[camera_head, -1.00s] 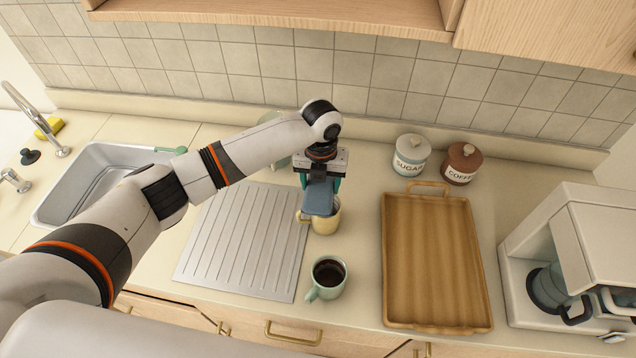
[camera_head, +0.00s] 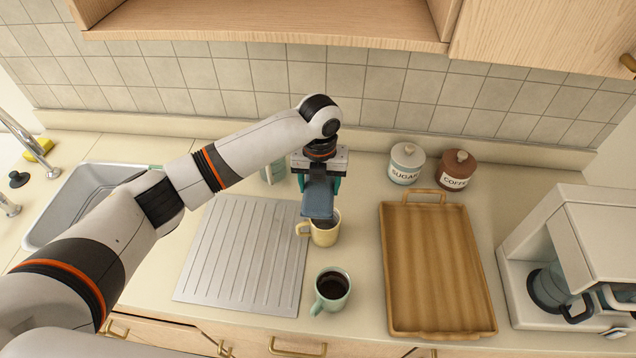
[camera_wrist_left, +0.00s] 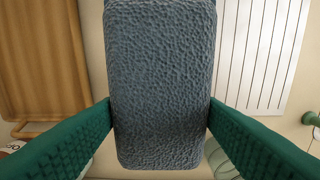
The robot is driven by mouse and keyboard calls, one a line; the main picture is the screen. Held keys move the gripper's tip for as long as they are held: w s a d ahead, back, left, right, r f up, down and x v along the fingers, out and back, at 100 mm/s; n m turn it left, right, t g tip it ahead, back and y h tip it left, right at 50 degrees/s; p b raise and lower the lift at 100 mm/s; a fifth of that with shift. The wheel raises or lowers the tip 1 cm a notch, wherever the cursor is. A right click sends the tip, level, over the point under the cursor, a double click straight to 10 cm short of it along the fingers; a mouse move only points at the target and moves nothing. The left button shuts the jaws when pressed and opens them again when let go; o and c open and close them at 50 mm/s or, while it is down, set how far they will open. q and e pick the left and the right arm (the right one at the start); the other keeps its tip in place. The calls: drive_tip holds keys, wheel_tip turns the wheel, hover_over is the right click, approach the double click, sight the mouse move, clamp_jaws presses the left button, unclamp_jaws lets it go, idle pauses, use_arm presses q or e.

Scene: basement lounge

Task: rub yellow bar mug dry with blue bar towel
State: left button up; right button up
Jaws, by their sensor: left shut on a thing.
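The yellow bar mug (camera_head: 324,236) stands upright on the counter, its handle to the left, just right of the ribbed drainboard. My left gripper (camera_head: 319,184) points down above it, shut on the folded blue bar towel (camera_head: 318,204). The towel hangs at the mug's rim and hides part of its opening; I cannot tell whether they touch. In the left wrist view the towel (camera_wrist_left: 160,85) fills the middle between the green fingers and hides most of what lies below. My right gripper is out of view.
A pale green mug (camera_head: 332,286) with dark liquid stands in front. The metal drainboard (camera_head: 240,255) and sink lie left. A wooden tray (camera_head: 435,265), sugar canister (camera_head: 406,164), coffee canister (camera_head: 457,171) and coffee machine (camera_head: 570,250) stand right. A wooden cabinet overhangs the back.

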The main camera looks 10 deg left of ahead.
use_arm(q)
drive_tip(key=shift+d, duration=0.1)
drive_tip(key=shift+r, duration=0.3)
wheel_tip(320, 180, up, 7)
drive_tip(key=shift+r, duration=0.2)
drive_tip(key=n, duration=0.1)
drive_tip(key=a+f+n+b, duration=0.1)
drive_tip(key=n, duration=0.1)
drive_tip(key=shift+s+f+b, duration=0.15)
drive_tip(key=shift+s+b, duration=0.1)
drive_tip(key=shift+b, duration=0.05)
drive_tip(key=s+a+f+n+b, duration=0.4)
drive_tip(key=a+f+n+b, duration=0.1)
drive_tip(key=n, duration=1.1)
drive_tip(key=s+a+f+n+b, duration=0.4)
drive_tip(key=n+b, duration=0.4)
drive_tip(key=n, duration=0.8)
drive_tip(key=shift+s+a+f, duration=0.25)
drive_tip(key=shift+a+f, duration=0.2)
drive_tip(key=shift+a, duration=0.05)
